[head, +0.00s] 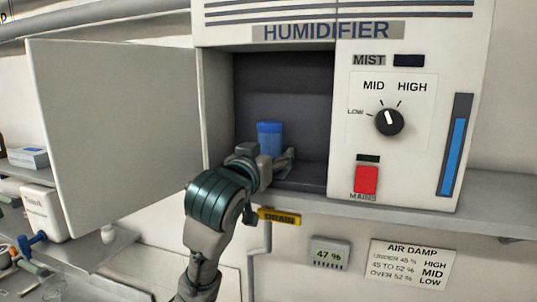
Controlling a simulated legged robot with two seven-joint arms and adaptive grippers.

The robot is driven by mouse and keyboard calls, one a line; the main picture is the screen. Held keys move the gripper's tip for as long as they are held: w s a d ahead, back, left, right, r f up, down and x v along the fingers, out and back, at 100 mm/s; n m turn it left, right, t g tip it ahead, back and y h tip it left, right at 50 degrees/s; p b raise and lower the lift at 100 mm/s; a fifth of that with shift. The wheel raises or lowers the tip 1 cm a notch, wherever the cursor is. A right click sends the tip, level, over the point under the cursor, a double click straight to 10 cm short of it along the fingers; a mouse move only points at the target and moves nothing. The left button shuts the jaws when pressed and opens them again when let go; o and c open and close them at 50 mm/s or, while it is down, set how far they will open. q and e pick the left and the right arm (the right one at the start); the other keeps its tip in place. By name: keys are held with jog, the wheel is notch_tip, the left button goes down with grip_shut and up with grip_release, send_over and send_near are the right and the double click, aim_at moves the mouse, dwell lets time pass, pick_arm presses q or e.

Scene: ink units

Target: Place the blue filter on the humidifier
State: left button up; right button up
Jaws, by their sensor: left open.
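The humidifier (218,95) is a white cabinet with its door (118,130) swung open to the left. Its dark compartment (285,85) is open to view. My left gripper (270,158) is open at the compartment's mouth, just in front of and below the filter. Its fingers hide the filter's lower part, so I cannot tell whether they touch it or what it rests on. My right gripper is not in view.
Right of the opening are a knob (389,122), a red mains switch (366,180) and a blue level gauge (454,145). A yellow drain tag (279,217) hangs below the shelf (420,215). A meter (330,253) reads 47 %. Boxes and taps crowd the left.

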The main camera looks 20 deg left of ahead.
pick_arm(q)
jog(key=shift+w+r, duration=0.1)
jog(key=shift+r, duration=0.2)
jog(key=s+a+b, duration=0.1)
jog(key=s+b, duration=0.4)
jog(key=s, duration=0.7)
jog(key=shift+f, duration=0.35)
